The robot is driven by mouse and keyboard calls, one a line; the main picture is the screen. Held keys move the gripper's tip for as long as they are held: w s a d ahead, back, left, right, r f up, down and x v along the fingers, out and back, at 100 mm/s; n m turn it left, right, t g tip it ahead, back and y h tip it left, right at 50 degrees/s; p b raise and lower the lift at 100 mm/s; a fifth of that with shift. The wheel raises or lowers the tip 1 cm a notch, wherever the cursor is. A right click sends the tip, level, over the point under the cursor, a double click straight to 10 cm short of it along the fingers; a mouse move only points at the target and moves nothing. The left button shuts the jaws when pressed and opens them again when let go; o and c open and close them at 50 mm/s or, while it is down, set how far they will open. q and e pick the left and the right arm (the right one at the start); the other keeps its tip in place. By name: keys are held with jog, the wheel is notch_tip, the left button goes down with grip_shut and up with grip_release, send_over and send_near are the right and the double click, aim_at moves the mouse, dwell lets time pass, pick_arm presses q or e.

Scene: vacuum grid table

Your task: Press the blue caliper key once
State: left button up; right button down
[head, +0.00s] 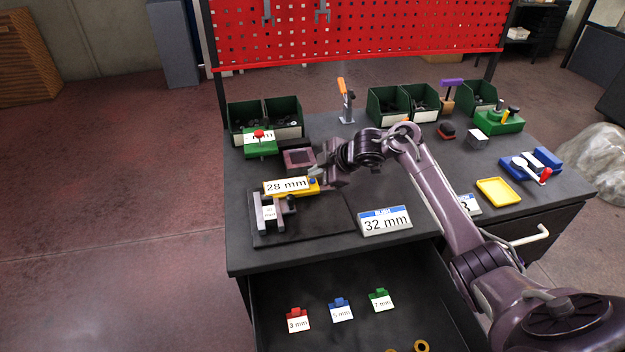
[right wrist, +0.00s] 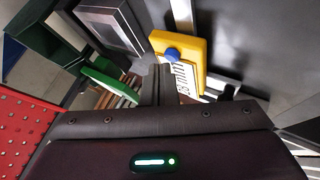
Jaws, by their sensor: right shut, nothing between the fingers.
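The yellow caliper (head: 272,188) with a white "28 mm" display lies across a grey stand on the dark plate at the table's left. Its round blue key (right wrist: 172,54) shows on the yellow body in the right wrist view. My right gripper (head: 319,179) is at the caliper's right end, shut and empty. In the right wrist view its fingertips (right wrist: 157,68) are just beside the yellow body, close to the blue key. I cannot tell whether they touch it. In the head view the key is mostly hidden by the gripper. My left gripper is not in view.
A green block with a red button (head: 259,134) stands behind the caliper. A "32 mm" sign (head: 385,222) stands to its right. Green bins (head: 388,104) line the back edge. An open drawer below the front edge holds tagged pieces (head: 341,310). A yellow tray (head: 498,192) lies at right.

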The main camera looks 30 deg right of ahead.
aim_at(316, 184)
jog(key=shift+f, duration=0.45)
dwell(0.6)
jog(key=shift+r+p, duration=0.75)
jog(key=shift+r, duration=0.15)
notch_tip(316, 184, up, 5)
jog(key=p, duration=0.4)
jog(key=shift+p, duration=0.4)
dwell(0.3)
